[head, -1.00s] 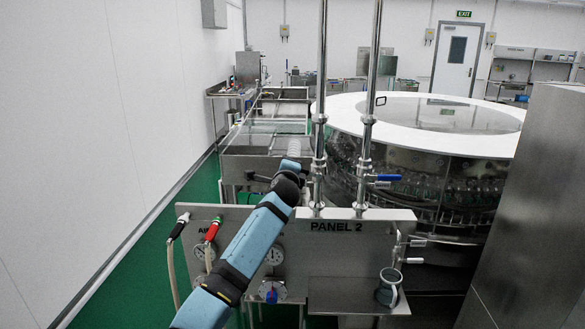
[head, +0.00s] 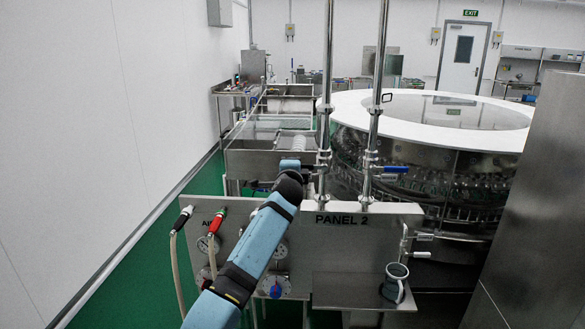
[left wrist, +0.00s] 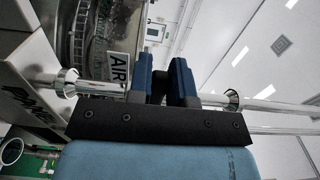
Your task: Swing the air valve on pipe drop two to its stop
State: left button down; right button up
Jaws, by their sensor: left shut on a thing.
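Two upright steel pipes rise above the panel marked PANEL 2 (head: 399,216). The right pipe (head: 377,110) carries a valve with a blue handle (head: 395,169) pointing right. The left pipe (head: 327,80) has a valve body (head: 324,157) at similar height; its handle is hidden behind my left gripper. My left gripper (head: 291,166) is beside the left pipe's valve. In the left wrist view, its blue fingers (left wrist: 170,75) are shut in front of a pipe (left wrist: 105,89), near an AIR label (left wrist: 118,70). What they grip is mostly hidden, probably the valve handle. My right gripper is out of view.
A large round washer (head: 345,106) with a white rim stands behind the pipes. A tall steel cabinet (head: 535,200) bounds the right side; green floor lies left.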

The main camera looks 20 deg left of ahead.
pick_arm(q)
jog(key=shift+f, duration=0.1)
jog(key=c, duration=1)
grip_release()
jog(key=shift+c, duration=0.2)
jog(key=v, duration=1.4)
jog(key=shift+b, duration=0.4)
jog(key=shift+w, duration=0.1)
